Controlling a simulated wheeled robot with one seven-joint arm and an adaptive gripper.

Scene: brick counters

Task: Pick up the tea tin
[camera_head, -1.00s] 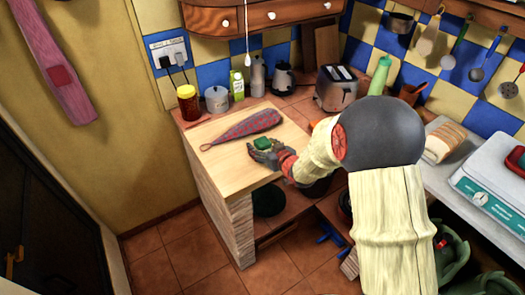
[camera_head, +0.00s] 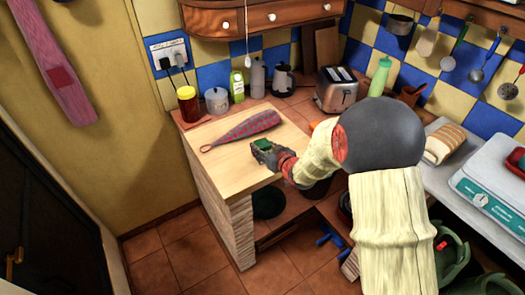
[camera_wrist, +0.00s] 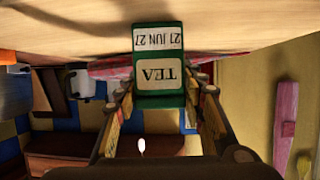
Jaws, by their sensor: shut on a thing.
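The tea tin is a small green box (camera_head: 263,145) at the near edge of the pale wooden counter top (camera_head: 222,172).
A patterned cloth item (camera_head: 244,130) lies on the counter just behind the tin. A jar (camera_head: 188,104), a pot (camera_head: 216,100), a green-white carton (camera_head: 237,86) and a toaster (camera_head: 337,90) stand along the back. The counter's left part is clear.

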